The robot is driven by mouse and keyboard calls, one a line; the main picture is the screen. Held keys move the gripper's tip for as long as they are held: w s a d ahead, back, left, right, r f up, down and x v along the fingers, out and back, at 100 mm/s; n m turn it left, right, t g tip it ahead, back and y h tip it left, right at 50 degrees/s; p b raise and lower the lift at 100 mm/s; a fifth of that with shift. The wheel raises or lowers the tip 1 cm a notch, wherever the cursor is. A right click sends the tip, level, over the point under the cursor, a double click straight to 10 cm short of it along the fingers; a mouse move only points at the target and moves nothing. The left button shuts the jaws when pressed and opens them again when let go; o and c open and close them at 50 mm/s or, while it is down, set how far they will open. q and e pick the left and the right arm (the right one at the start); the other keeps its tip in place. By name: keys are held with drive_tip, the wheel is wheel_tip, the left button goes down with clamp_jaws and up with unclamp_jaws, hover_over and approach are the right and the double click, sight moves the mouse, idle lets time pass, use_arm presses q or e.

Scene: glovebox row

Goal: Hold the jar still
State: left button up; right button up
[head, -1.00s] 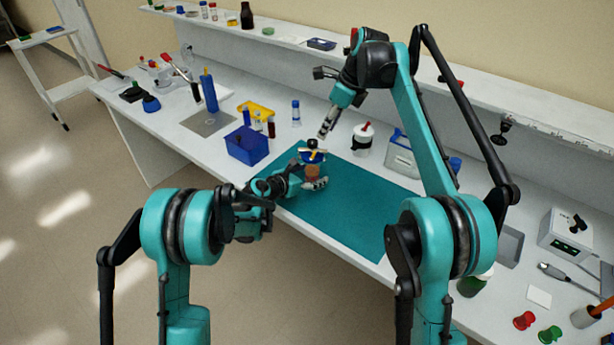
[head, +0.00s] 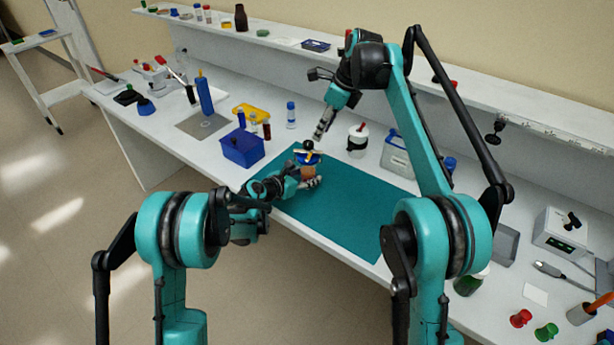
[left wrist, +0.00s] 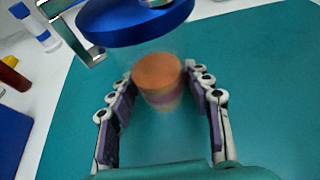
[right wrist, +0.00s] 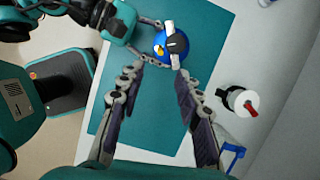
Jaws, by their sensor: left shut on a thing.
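The jar (left wrist: 160,105) is clear, with an orange and pinkish layered content and a wide blue lid (left wrist: 138,20). My left gripper (head: 309,180) is shut around the jar's body, one finger on each side below the lid, above the teal mat. In the head view the lid (head: 308,159) carries a black knob and a yellow piece. In the right wrist view the lid (right wrist: 168,52) lies just beyond the fingertips. My right gripper (right wrist: 160,75) is open and empty, pointing down at the lid and apart from it. The jar's base is not clearly visible.
The teal mat (head: 350,215) is mostly bare. A blue box (head: 243,149) and a vial (head: 291,115) stand to the left. A shelf runs along the back.

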idle(0.3)
drive_tip(key=shift+d+f, duration=0.1)
drive_tip(key=shift+f, duration=0.05)
clamp_jaws()
drive_tip(key=s+d+f+m+t+y, duration=0.3)
drive_tip(key=s+d+f+t+y, duration=0.2)
drive_tip(key=s+d+f+y, duration=0.2)
drive_tip(key=d, duration=0.2)
drive_tip(key=shift+s+d+m, duration=0.3)
drive_tip(key=shift+s+d, duration=0.05)
drive_tip(key=shift+d, duration=0.05)
drive_tip(key=shift+f, duration=0.1)
